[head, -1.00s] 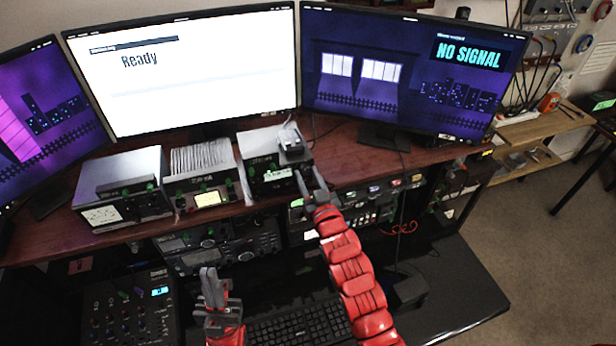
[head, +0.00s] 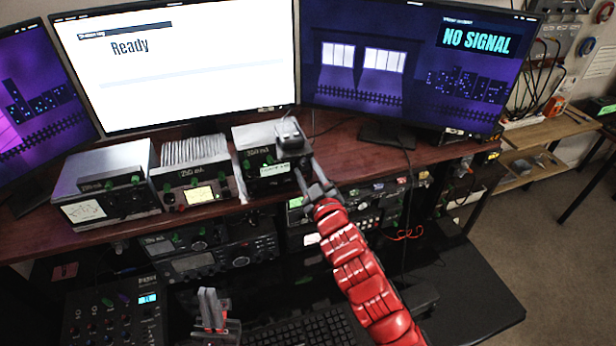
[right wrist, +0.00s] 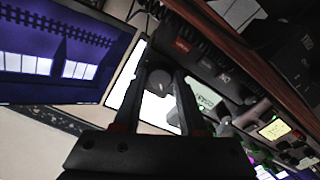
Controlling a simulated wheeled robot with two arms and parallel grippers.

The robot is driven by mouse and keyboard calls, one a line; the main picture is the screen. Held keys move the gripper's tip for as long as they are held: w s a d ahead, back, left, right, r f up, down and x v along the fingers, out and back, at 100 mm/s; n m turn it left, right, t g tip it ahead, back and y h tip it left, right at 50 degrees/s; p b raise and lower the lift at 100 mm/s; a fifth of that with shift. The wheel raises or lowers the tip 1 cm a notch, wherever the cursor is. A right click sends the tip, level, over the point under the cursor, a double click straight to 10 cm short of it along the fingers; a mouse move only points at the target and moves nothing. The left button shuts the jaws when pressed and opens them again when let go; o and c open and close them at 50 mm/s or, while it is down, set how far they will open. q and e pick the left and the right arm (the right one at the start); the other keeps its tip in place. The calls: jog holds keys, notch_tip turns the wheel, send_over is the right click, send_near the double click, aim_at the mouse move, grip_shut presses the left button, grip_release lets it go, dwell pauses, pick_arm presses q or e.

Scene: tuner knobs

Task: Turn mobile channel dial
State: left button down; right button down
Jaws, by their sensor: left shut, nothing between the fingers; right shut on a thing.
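The right-hand grey radio box (head: 254,134) stands on the wooden desk, with a small lit display (head: 274,169) on its front. My right gripper (head: 303,172) is at the right side of this box's front. In the right wrist view its fingers (right wrist: 160,84) are shut around a dark round knob (right wrist: 159,79), which I take to be the dial. In the head view the gripper hides the knob, and its turn angle cannot be read. My left gripper (head: 209,296) is shut and empty, pointing up low in front of the desk.
Two other meter boxes (head: 105,168) (head: 190,163) stand to the left. Monitors (head: 180,60) (head: 410,65) stand behind. Rack radios (head: 195,262) sit below the desk edge, with a keyboard (head: 310,330) and a mixer (head: 110,310) lower down.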

dwell(0.5)
jog(key=shift+c, duration=2.3)
grip_release()
jog(key=shift+s+d+f+b, duration=0.15)
jog(key=shift+s+d+b, duration=0.05)
jog(key=shift+s+b, duration=0.25)
jog(key=p+v, duration=0.8)
jog(key=v, duration=0.8)
jog(key=shift+s+r, duration=0.2)
jog(key=shift+s, duration=0.05)
